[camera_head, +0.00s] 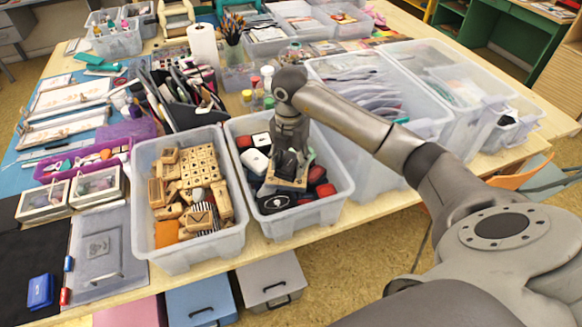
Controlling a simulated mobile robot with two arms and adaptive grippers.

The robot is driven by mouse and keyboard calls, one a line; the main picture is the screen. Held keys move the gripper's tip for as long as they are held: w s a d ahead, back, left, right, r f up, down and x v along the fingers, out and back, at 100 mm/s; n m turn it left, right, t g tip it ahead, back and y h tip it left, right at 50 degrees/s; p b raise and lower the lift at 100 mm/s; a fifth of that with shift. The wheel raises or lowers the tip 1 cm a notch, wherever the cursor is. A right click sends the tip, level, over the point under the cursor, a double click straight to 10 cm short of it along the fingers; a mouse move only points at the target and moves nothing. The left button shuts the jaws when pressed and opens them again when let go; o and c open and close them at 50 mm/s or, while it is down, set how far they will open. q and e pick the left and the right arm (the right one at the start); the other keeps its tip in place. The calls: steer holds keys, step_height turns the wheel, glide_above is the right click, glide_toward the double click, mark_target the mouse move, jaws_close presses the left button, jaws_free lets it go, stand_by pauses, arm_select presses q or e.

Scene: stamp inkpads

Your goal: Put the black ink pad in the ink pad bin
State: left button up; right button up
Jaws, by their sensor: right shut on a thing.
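My right gripper (288,166) reaches down into the clear plastic ink pad bin (343,187), which holds several black, red and white ink pads. It is shut on a dark thing that looks like the black ink pad (284,162), mostly hidden by the fingers. A beige square edge (286,184) shows just below the fingertips. I cannot tell whether the held pad touches the pads below. Another black pad with a white mark (274,203) lies at the bin's front. My left gripper is not in view.
A clear bin of wooden stamps (242,231) stands directly left of the ink pad bin. Larger clear bins (441,118) stand to the right. Small bottles (267,82) and a paper roll (203,45) stand behind. A blue ink pad (41,291) lies on a black mat at far left.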

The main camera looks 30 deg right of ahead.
mark_target(291, 160)
steer(key=f, duration=0.1)
steer(key=f+p, duration=0.1)
steer(key=f, duration=0.1)
steer(key=shift+w+d+f, duration=0.1)
steer(key=shift+w+d, duration=0.05)
steer(key=shift+d, duration=0.15)
steer(key=shift+f, duration=0.35)
steer(key=shift+f, duration=0.2)
steer(key=o, duration=1)
steer(key=shift+o, duration=0.2)
